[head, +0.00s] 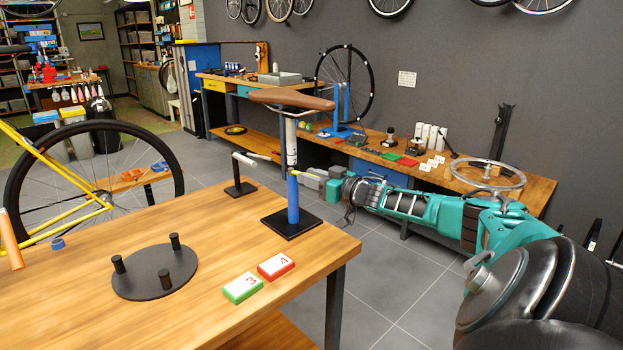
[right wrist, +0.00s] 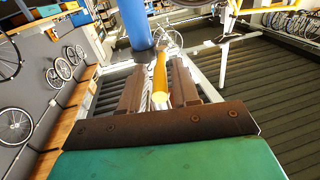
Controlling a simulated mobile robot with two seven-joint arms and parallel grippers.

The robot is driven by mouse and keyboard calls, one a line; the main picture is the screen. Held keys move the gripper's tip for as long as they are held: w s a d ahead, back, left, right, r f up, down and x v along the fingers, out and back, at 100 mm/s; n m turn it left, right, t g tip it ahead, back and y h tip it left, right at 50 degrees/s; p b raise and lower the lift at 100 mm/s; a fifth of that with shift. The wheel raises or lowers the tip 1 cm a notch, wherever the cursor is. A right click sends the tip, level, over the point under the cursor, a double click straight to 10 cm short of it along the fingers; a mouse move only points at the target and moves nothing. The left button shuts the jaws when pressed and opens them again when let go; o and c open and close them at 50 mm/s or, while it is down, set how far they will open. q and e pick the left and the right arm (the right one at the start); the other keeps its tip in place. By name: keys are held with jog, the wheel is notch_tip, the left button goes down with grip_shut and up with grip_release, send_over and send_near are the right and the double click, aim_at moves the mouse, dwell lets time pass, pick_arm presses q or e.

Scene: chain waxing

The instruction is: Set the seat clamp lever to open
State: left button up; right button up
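The brown saddle (head: 291,99) sits on a silver post held in an upright blue tube (head: 293,192) on a black base plate at the table's right corner. The yellow seat clamp lever (head: 327,179) points out from the tube's top to the right. My right gripper (head: 325,187) is beside the tube at lever height. In the right wrist view, the yellow lever (right wrist: 160,80) lies between my two fingers (right wrist: 157,85), with the blue tube (right wrist: 134,24) just beyond. The fingers look apart, with gaps beside the lever. My left gripper is not in view.
The wooden table (head: 210,235) carries a black disc with three pegs (head: 154,271), a small black stand (head: 240,188), and green (head: 242,288) and red (head: 276,266) numbered blocks. A yellow bike (head: 45,160) stands at left. A workbench (head: 535,195) lies behind my right arm.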

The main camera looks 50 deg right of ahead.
jog(key=shift+o, duration=0.8)
jog(key=shift+s, duration=0.15)
jog(key=shift+s+p, duration=0.4)
jog(key=shift+s, duration=0.8)
jog(key=s+p, duration=0.4)
jog(key=s, duration=0.6)
jog(key=shift+s+d, duration=0.15)
jog(key=shift+f, duration=0.1)
